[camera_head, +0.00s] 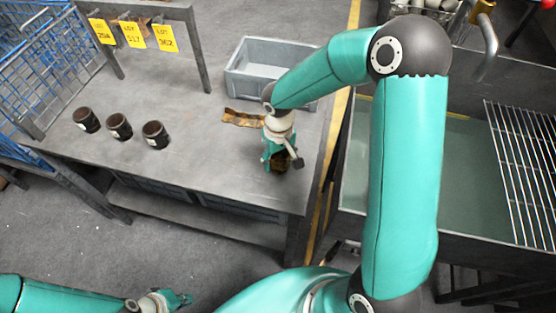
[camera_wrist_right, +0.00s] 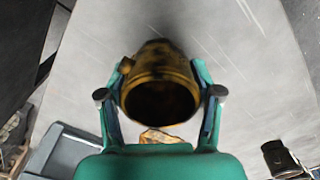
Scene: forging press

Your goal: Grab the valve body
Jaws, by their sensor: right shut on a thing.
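The valve body (camera_wrist_right: 158,82) is a rusty yellow-brown hollow part with a dark round opening. In the right wrist view it sits between both fingers of my right gripper (camera_wrist_right: 161,70), which is shut on it. In the head view the right gripper (camera_head: 279,157) points down at the right part of the grey table, and the valve body (camera_head: 281,166) is mostly hidden behind its fingers. I cannot tell whether it touches the table. My left gripper (camera_head: 178,299) is low at the bottom left, away from the table; its opening is unclear.
A grey bin (camera_head: 250,82) stands behind my right gripper, with a brown-orange piece (camera_head: 242,117) in front of it. Three dark cups (camera_head: 120,126) stand at the left of the table (camera_head: 190,180). A water tank (camera_head: 460,180) with a rack (camera_head: 525,170) is at the right.

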